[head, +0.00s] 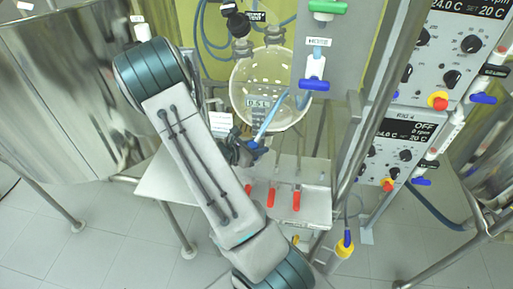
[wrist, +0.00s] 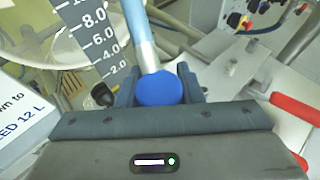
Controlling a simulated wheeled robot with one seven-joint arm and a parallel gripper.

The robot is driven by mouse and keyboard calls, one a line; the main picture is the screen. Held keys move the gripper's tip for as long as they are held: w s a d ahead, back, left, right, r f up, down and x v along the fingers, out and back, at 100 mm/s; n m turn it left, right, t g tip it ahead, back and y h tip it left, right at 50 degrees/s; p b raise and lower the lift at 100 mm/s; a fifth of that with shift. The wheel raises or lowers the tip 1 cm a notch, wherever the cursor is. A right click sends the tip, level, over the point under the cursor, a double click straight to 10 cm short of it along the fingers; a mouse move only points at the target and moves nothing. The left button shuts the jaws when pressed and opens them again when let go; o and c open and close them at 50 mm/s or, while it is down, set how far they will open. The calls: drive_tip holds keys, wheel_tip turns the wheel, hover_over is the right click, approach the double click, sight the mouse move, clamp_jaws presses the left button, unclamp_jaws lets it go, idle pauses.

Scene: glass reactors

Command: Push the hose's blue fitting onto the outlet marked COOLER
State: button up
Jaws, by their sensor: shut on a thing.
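My gripper (head: 246,153) is shut on the blue fitting (wrist: 158,90), which sits between its two fingers in the wrist view. The fitting also shows as a small blue spot in the head view (head: 254,145). The light-blue hose (wrist: 138,30) leads up and away from the fitting; in the head view the hose (head: 270,118) slants up to the right in front of the glass vessel. I cannot pick out an outlet clearly marked COOLER.
A round glass vessel (head: 243,80) stands behind my gripper. A metal bench (head: 170,180) with red handles (head: 272,197) lies below. A grey panel (head: 345,60) carries a blue-handled valve (head: 313,84) and a green-handled one (head: 327,6). Control boxes (head: 408,128) stand right; a steel tank (head: 60,90) stands left.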

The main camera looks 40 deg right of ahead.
drive_tip(key=shift+f+b, duration=2.05)
drive_tip(key=shift+f, duration=0.5)
drive_tip(key=o, duration=1.3)
drive_tip(key=shift+c, duration=0.2)
drive_tip(key=v, duration=1.4)
drive_tip(key=shift+b, duration=0.45)
drive_tip(key=shift+d, duration=0.15)
